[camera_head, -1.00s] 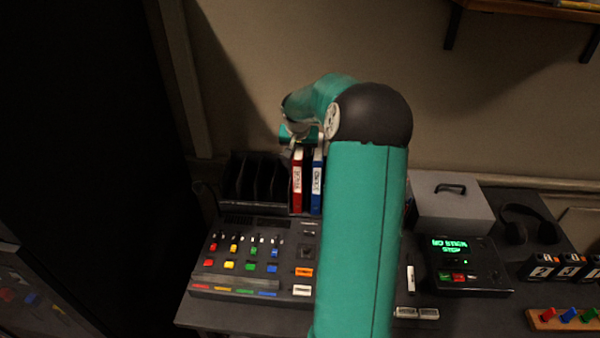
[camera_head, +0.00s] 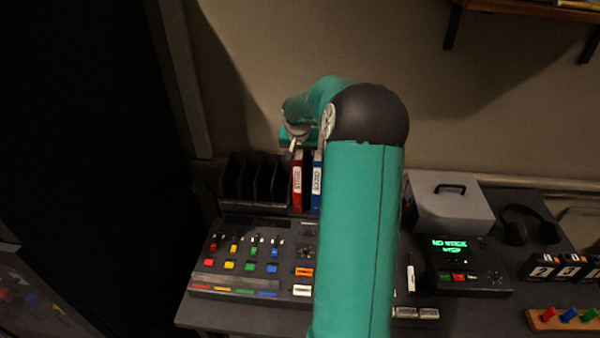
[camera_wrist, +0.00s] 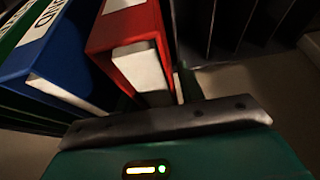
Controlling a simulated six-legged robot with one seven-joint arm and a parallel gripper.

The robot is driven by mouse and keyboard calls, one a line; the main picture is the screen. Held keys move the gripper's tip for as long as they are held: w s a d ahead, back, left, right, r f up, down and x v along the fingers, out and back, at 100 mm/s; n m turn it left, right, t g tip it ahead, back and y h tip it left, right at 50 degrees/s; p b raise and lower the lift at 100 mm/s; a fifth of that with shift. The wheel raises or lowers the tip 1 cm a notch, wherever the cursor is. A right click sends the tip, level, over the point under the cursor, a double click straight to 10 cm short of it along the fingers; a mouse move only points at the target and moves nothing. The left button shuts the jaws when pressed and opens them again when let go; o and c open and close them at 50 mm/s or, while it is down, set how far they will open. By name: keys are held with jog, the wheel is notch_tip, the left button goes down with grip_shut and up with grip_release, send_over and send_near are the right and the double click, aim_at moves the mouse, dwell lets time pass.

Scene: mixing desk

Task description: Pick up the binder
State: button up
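A red binder (camera_head: 297,185) stands upright beside a blue binder (camera_head: 316,185) at the back of the desk. My gripper (camera_head: 292,147) is just above the top of the red binder, and my arm hides what stands to the right. In the wrist view the red binder (camera_wrist: 122,35) is near the centre, with the blue binder (camera_wrist: 60,62) on its left and a green binder edge at far left. A dark finger-like piece shows beside the red binder's right side. I cannot see both fingertips, nor whether they touch the binder.
An empty black rack (camera_head: 255,180) stands left of the binders. A mixing console (camera_head: 250,255) with coloured buttons lies in front. To the right are a grey box (camera_head: 450,210), headphones (camera_head: 528,225) and a unit with a green display (camera_head: 460,262).

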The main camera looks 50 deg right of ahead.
grip_shut()
jog(key=shift+r, duration=0.2)
